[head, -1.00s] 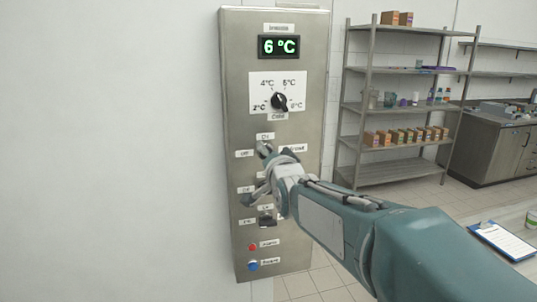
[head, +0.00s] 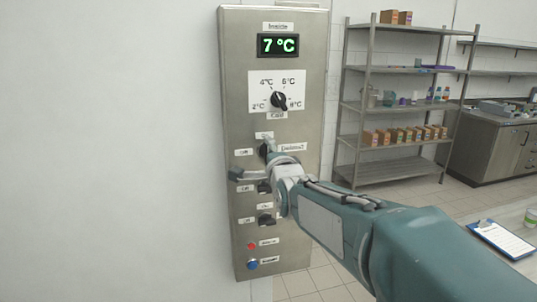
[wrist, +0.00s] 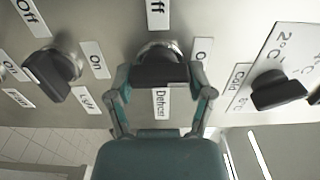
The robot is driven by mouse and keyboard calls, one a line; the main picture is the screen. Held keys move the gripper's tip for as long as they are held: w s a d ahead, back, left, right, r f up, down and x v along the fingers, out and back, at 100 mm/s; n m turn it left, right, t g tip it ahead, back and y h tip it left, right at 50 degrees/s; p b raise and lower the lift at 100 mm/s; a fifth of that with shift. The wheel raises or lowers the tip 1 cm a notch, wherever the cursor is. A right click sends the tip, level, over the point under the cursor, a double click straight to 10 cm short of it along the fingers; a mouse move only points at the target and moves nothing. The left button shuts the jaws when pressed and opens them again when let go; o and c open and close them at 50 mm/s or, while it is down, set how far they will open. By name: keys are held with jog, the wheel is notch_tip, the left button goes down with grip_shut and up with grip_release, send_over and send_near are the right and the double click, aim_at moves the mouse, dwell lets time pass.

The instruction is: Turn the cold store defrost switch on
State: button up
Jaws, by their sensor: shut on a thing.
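The defrost switch (wrist: 160,70) is a black knob on a round metal base, in the middle of the wrist view. An "Off" label (wrist: 158,12) is above it there, a "Defrost" label (wrist: 159,104) below, and a partly covered label starting with "O" (wrist: 199,50) to its right. My gripper (wrist: 162,82) is shut on this knob, one finger at each end of it. In the head view, my gripper (head: 254,163) covers most of the switch, below the temperature dial (head: 279,100). The knob's exact pointing is hard to tell.
The steel panel (head: 235,60) has a display (head: 279,45) reading 7 °C. Below my gripper are two more black switches, a red button (head: 251,246) and a blue button (head: 252,265). A shelf rack (head: 400,105) and a counter (head: 490,145) stand to the right.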

jog(key=shift+f, duration=0.25)
dwell(0.3)
jog(key=o, duration=1.1)
jog(key=shift+w, duration=0.1)
jog(key=shift+r, duration=0.1)
jog(key=v, duration=1.2)
